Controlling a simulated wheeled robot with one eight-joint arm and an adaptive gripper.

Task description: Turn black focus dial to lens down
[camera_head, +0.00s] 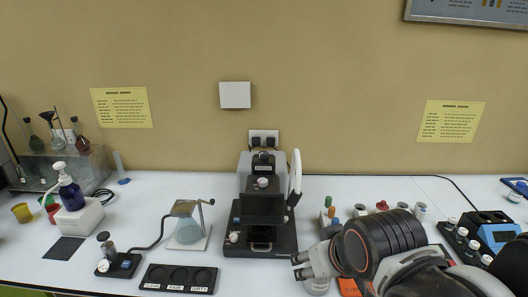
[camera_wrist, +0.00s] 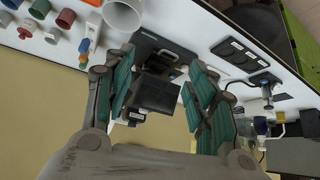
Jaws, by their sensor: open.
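A black instrument (camera_head: 263,205) stands at the middle back of the white bench, with a dark base and a white curved part (camera_head: 296,172) on its right side. A small dark round part (camera_head: 293,200) on its right side may be the black focus dial; I cannot be sure. My gripper (camera_head: 298,266) is open and empty in front of and to the right of the instrument, apart from it. In the wrist view, my gripper (camera_wrist: 162,72) has its green-padded fingers spread, with the instrument (camera_wrist: 156,95) showing between and beyond them. The dial is not clear there.
Several small bottles and a blue device (camera_head: 497,234) are at right. Coloured vials (camera_head: 329,213) stand close to the instrument's right. The wall is behind.

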